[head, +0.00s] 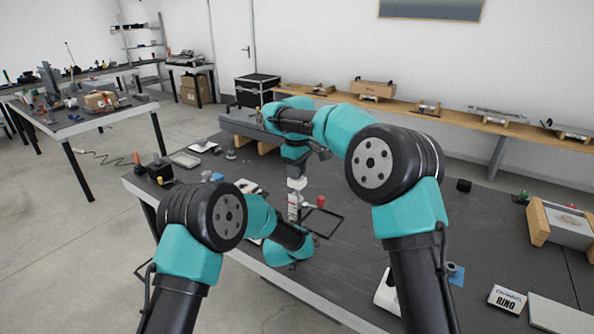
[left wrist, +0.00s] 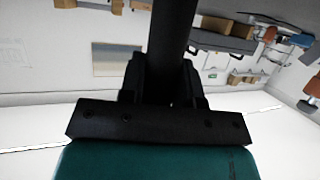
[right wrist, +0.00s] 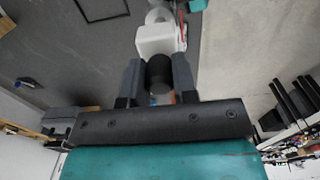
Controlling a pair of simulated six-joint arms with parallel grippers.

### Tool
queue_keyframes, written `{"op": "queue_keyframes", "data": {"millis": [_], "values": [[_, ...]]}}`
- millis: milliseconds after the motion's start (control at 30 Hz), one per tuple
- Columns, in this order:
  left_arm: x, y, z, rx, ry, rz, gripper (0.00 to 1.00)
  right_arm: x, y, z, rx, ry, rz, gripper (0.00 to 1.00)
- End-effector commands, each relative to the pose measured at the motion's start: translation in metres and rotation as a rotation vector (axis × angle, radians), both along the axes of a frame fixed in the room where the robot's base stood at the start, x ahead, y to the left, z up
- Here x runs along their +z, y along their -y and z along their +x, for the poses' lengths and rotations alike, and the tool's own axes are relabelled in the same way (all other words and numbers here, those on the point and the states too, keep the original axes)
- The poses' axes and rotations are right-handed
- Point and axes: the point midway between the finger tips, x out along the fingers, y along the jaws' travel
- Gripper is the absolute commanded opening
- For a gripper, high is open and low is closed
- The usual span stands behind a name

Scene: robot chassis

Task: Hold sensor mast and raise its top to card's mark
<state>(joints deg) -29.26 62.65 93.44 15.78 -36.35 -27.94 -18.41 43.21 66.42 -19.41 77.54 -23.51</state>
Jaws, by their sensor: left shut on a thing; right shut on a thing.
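The sensor mast seems to be the slim white and dark upright (head: 294,207) at the bench's middle. My right gripper (head: 296,158) points down at its top. In the right wrist view my right gripper (right wrist: 158,75) is shut on a short black cylinder (right wrist: 160,72) above a white block (right wrist: 157,40). In the left wrist view my left gripper (left wrist: 172,88) is shut on a dark bar (left wrist: 179,35), whose far end leaves the frame. My left arm hides that grip in the head view. I cannot tell which card bears the mark.
A black outline frame (head: 325,223) lies right of the mast, near a red-topped piece (head: 320,202). A card reading CHANNEL RING (head: 507,298) lies at the right front. A wooden-sided box (head: 562,224) stands at the right.

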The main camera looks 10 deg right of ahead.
Motion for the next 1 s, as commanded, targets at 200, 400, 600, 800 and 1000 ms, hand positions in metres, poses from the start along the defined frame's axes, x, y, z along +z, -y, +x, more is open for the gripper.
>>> {"op": "queue_keyframes", "data": {"millis": [200, 400, 600, 800, 1000], "values": [[-0.01, -0.001, -0.004, -0.001, -0.02, 0.007, 0.0, 0.0, 0.0, 0.0, 0.0, -0.001, 0.001, 0.0], [-0.01, -0.001, -0.004, -0.001, -0.019, 0.007, 0.0, 0.016, -0.001, 0.0, 0.0, 0.003, 0.0, 0.0], [-0.01, -0.001, -0.004, -0.001, -0.019, 0.007, 0.0, 0.031, 0.0, 0.0, -0.001, -0.001, -0.002, 0.0], [-0.01, -0.002, -0.004, -0.001, -0.019, 0.007, 0.0, 0.031, 0.0, 0.0, -0.001, -0.001, -0.002, 0.0], [-0.01, -0.002, -0.004, -0.001, -0.019, 0.007, 0.0, 0.031, 0.0, 0.0, -0.001, -0.001, -0.002, 0.44]]}}
